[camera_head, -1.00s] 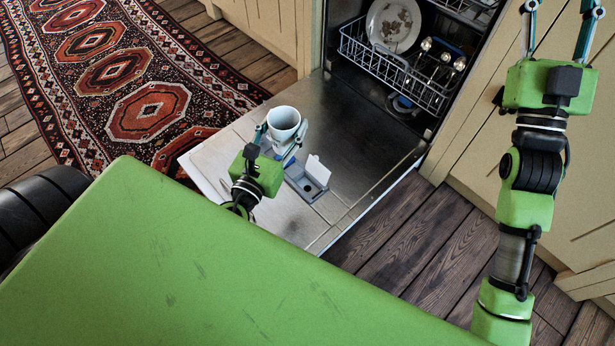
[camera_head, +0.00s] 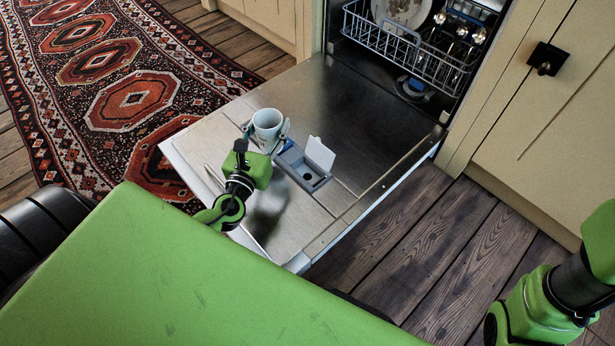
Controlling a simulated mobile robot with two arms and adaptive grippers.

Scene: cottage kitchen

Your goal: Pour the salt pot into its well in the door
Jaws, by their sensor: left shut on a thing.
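The salt pot, a white cup-like pot (camera_head: 267,123), is in my left gripper (camera_head: 265,135), which is shut around its sides. The pot looks upright, its open mouth facing up; its contents cannot be made out. The dishwasher door (camera_head: 225,125) lies folded down flat. Set in it is a grey dispenser (camera_head: 297,172) with a dark round well (camera_head: 307,177) and a raised white lid flap (camera_head: 320,152). The pot is above the door, up and left of the well in the picture, not over it. My right gripper is out of view; only its arm shows at lower right.
The dishwasher's lower rack (camera_head: 410,50) holds a plate (camera_head: 402,10) and cutlery behind the door. A patterned rug (camera_head: 120,100) lies left on the wooden floor (camera_head: 420,235). A cabinet with a dark knob (camera_head: 546,58) stands at right. The door's right part is bare.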

